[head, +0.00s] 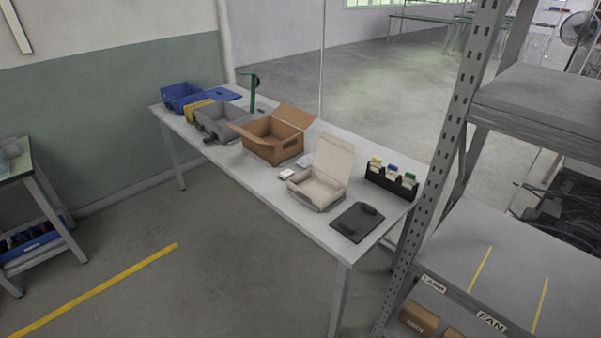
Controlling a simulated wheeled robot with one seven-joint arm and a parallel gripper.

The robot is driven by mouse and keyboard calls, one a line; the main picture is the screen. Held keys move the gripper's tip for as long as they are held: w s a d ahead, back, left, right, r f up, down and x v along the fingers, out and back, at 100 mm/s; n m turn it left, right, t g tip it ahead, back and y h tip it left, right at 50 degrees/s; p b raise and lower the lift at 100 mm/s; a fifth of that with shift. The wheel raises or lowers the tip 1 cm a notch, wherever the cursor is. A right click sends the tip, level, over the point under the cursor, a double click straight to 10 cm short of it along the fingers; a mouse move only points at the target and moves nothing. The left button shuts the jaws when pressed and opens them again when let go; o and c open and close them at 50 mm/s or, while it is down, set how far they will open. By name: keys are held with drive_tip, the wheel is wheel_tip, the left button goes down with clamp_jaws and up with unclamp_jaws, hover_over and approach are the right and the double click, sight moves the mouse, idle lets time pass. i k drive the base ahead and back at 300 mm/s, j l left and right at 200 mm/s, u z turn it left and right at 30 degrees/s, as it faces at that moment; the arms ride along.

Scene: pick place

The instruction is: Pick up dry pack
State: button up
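I see no item clearly marked as a dry pack. A small white packet-like item (287,174) lies flat on the white table (250,182), between the brown cardboard box and the open beige box; it is too small to identify for sure. A second small pale item (305,161) lies just behind it, close to the beige box. My gripper is not in view.
On the table stand an open brown cardboard box (273,148), an open beige box (318,192), grey (222,121) and blue (182,96) bins, a black holder (391,181) and a dark pad (357,222). A metal shelf (445,150) stands at right. Floor in front is clear.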

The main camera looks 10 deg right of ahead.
sight(288, 173)
drive_tip(key=u, duration=0.15)
drive_tip(key=i+j+z, duration=0.15)
drive_tip(key=z, duration=0.45)
drive_tip(key=i+j+z, duration=0.15)
drive_tip(key=j, duration=0.2)
drive_tip(key=i+j+z, duration=0.15)
drive_tip(key=j, duration=0.25)
drive_tip(key=j+z, duration=0.15)
drive_tip(key=j, duration=0.25)
drive_tip(key=i+j+z, duration=0.15)
drive_tip(key=j, duration=0.25)
drive_tip(key=i+j, duration=0.1)
drive_tip(key=j, duration=0.45)
drive_tip(key=i+j, duration=0.1)
drive_tip(key=j, duration=0.5)
drive_tip(key=i+j, duration=0.1)
drive_tip(key=j, duration=0.45)
drive_tip(key=i+j+z, duration=0.1)
drive_tip(key=j, duration=0.5)
drive_tip(key=i+j, duration=0.1)
drive_tip(key=j, duration=0.45)
